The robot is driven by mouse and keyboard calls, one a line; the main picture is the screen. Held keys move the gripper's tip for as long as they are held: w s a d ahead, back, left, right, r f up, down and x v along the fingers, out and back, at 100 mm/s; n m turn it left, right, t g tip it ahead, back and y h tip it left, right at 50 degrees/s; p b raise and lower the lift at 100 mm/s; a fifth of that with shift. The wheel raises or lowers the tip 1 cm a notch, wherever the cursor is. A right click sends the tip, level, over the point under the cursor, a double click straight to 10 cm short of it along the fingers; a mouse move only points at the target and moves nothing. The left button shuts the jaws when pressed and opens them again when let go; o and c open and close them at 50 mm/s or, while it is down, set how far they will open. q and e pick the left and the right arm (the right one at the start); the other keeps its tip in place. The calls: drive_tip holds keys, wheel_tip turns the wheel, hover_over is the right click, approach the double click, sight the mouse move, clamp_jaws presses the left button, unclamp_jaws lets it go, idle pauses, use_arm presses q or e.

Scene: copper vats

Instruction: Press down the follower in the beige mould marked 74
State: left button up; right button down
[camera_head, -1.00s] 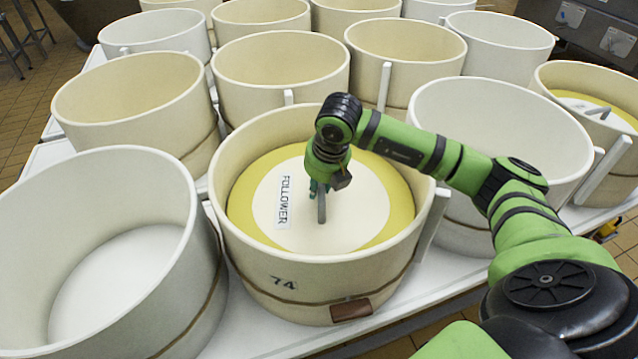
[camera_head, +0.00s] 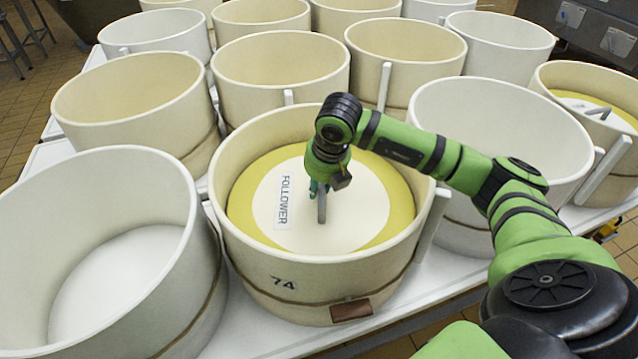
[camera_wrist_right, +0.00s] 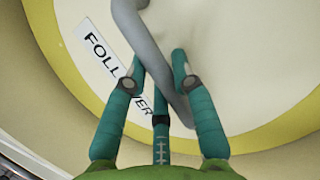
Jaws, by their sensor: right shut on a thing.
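The beige mould marked 74 (camera_head: 283,285) stands at the front middle of the table in the head view. The follower (camera_head: 350,225) lies inside it, a white disc with a yellow rim and a label reading FOLLOWER. It sits below the mould's rim. A grey handle (camera_head: 322,207) rises from the follower's middle. My right gripper (camera_head: 316,187) is inside the mould, pointing down, with its fingers around the handle. The right wrist view shows the grey handle (camera_wrist_right: 150,45) between the teal fingers (camera_wrist_right: 158,75). My left gripper is not in view.
An empty white mould (camera_head: 120,270) stands close on the left and another white one (camera_head: 500,110) on the right behind my arm. Several empty beige and white moulds fill the table behind. A mould at the far right (camera_head: 600,85) also holds a yellow-rimmed follower.

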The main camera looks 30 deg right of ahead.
drive_tip(key=shift+s+a+f, duration=0.15)
drive_tip(key=shift+s+f, duration=0.1)
drive_tip(key=shift+f, duration=0.15)
drive_tip(key=c, duration=0.9)
unclamp_jaws()
drive_tip(key=shift+c, duration=0.2)
drive_tip(key=shift+w+r, duration=0.1)
drive_tip(key=shift+w, duration=0.05)
